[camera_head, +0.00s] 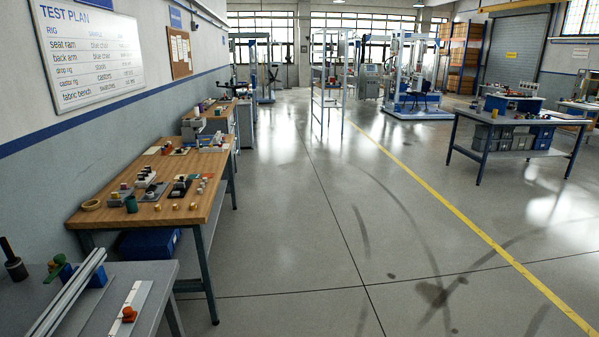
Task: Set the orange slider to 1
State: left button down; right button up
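An orange slider (128,314) sits on a pale flat strip (136,296) on the grey bench (168,271) at the lower left. The strip runs toward the bottom edge, where the picture cuts it off. Small marks on the strip are too small to read, so I cannot tell which number the slider is at. Neither of my grippers shows in the head view.
A silver rail (72,290), a green-topped item (56,265) and a dark upright tool (12,258) are beside the strip. A wooden workbench (212,160) with several small parts stands beyond. Open floor (300,240) lies to the right.

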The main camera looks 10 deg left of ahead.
aim_at(129, 316)
jog(key=u, duration=0.4)
jog(key=j+u, duration=0.1)
jog(key=u, duration=0.35)
jog(key=i+u, duration=0.1)
jog(key=u, duration=0.75)
jog(key=i, duration=0.05)
